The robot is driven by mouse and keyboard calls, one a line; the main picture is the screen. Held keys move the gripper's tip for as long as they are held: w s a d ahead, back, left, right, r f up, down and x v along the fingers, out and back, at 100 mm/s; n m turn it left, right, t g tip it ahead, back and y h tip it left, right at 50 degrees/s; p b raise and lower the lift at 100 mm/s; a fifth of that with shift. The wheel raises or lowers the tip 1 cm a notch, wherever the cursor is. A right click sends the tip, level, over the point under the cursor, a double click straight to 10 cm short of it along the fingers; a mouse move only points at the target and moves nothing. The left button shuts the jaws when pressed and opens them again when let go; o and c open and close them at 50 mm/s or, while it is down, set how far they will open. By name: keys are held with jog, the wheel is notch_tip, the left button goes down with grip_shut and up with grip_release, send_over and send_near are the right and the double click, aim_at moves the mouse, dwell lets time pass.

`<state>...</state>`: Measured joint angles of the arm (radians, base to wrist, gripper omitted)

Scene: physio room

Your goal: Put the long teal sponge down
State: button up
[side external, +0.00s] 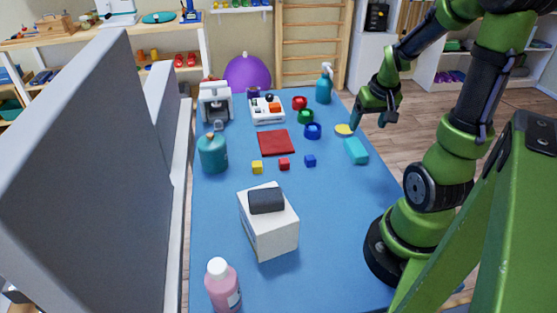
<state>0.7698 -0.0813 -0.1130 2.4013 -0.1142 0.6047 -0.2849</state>
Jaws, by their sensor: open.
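The long teal sponge (356,151) lies on the blue table (340,215) near its right edge, in the side external view. It is a teal block, with a yellow round item just behind it. My gripper (371,122) is open, above and slightly behind the sponge, close to the table's right edge. It appears apart from the sponge. The fingers are small in this view and their exact gap is hard to see.
A yellow round item (344,130) lies beside my gripper. A white box (268,225) and pink bottle (222,287) stand in front. A spray bottle (324,86) stands behind.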

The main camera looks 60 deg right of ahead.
jog(key=w+a+r+n+t+y, duration=0.1)
jog(key=w+a+r, duration=0.2)
jog(key=a, duration=0.3)
jog(key=w+a+r+n+t, duration=0.1)
jog(key=w+a+r+t, duration=0.1)
jog(key=w+a+r, duration=0.3)
jog(key=s+a+r+n+t+y, duration=0.1)
jog(key=s+a+r, duration=0.1)
jog(key=a, duration=0.6)
jog(key=s+a+r+n+y, duration=0.2)
jog(key=a+r, duration=0.1)
jog(key=a, duration=0.5)
jog(key=shift+s+t, duration=0.2)
jog(key=shift+t, duration=0.2)
